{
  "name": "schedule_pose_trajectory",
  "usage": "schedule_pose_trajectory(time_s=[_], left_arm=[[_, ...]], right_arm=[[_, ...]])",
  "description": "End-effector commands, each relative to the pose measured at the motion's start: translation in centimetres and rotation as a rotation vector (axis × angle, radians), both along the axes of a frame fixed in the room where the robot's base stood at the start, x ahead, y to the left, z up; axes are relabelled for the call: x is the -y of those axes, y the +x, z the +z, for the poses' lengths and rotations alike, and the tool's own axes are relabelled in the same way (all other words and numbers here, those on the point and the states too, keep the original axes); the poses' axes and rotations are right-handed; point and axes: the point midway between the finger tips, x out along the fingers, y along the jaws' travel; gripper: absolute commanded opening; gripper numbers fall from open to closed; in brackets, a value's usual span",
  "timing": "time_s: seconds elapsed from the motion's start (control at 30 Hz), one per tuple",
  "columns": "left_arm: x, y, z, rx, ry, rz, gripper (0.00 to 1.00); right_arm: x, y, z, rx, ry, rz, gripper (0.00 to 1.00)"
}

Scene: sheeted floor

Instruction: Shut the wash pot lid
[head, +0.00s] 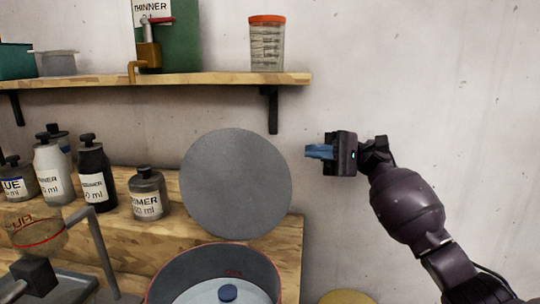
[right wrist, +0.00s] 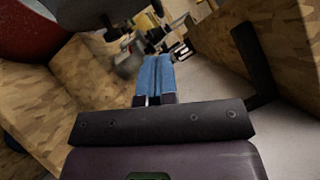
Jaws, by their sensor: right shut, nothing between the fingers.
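The wash pot (head: 213,262) stands at the bottom middle of the head view, open at the top. My right gripper (head: 318,152) is shut and empty, with blue fingers pointing left. It is to the right of the lid's upper edge and apart from it in the picture. In the right wrist view the shut fingers (right wrist: 153,75) show with nothing between them. My left gripper is not in view.
Several bottles (head: 90,172) stand on the wooden bench at left. A wooden shelf (head: 200,79) above holds a green thinner can (head: 180,45) and an orange-lidded jar (head: 267,45). A cup on a metal stand (head: 98,250) is at lower left. Bare wall lies right of the lid.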

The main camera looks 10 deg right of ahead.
Motion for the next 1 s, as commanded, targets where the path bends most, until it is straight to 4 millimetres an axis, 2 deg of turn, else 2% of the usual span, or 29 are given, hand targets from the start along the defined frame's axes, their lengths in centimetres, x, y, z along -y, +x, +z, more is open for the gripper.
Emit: schedule_pose_trajectory(time_s=[0.17, 0.27, 0.7, 1.0], left_arm=[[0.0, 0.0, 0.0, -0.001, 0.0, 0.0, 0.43], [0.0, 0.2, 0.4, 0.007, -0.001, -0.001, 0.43], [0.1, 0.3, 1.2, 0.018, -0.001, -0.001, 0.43], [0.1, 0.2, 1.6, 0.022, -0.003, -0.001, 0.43]], right_arm=[[-0.2, 0.2, 0.3, 0.066, -0.021, 0.008, 0.0], [-0.9, 0.0, 0.7, 0.073, -0.022, 0.01, 0.0], [-7.5, -1.2, 2.1, 0.069, -0.02, 0.009, 0.0], [-9.5, -1.4, 2.3, 0.066, -0.021, 0.008, 0.0]])
